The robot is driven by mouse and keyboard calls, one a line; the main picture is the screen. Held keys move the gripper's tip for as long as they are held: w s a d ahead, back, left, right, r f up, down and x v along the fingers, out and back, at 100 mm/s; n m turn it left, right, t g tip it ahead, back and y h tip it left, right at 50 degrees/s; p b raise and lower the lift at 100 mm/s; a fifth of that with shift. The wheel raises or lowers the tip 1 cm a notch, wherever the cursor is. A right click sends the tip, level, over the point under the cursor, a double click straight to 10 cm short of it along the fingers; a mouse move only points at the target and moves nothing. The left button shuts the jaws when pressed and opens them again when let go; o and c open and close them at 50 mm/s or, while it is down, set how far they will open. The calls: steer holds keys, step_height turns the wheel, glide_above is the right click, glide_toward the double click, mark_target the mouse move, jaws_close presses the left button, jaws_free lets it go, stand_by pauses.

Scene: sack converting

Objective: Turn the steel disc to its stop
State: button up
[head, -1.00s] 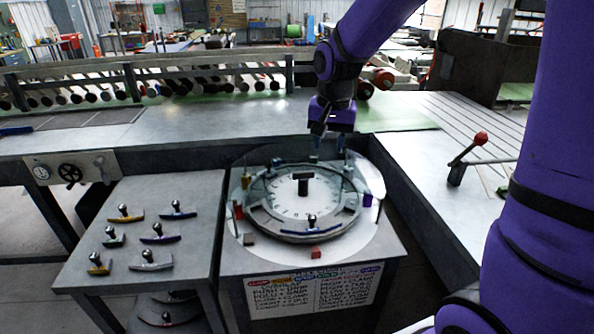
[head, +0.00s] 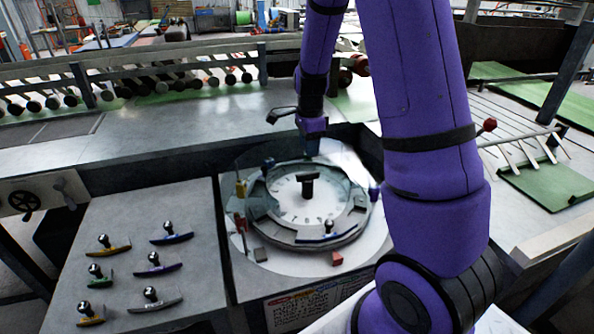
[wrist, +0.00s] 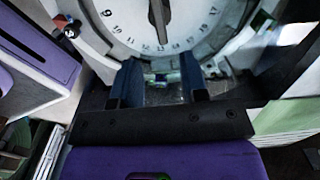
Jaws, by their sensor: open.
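The steel disc (head: 278,229) is a round grey ring around a white numbered dial (head: 288,197) with a dark T-shaped handle (head: 308,184) at its centre. A blue curved piece with a black ball knob (head: 328,229) lies on its front part. My gripper (head: 312,150) is at the disc's far edge, behind the handle. In the wrist view my gripper (wrist: 160,82) has its two dark fingers apart, with the dial (wrist: 125,25) and handle (wrist: 159,18) ahead. A small greenish part shows between the fingers; I cannot tell whether they touch it.
Coloured blocks stand around the disc, including a red one (head: 337,258) in front and a yellow one (head: 241,189) at left. The left table (head: 135,210) holds several knobbed curved pieces. A red-knobbed lever (head: 489,125) is at right. The grey bench behind is largely clear.

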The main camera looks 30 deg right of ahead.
mark_target(308, 173)
step_height(308, 173, down, 10)
steer(key=shift+a+r, duration=0.1)
stand_by(0.4)
jaws_close()
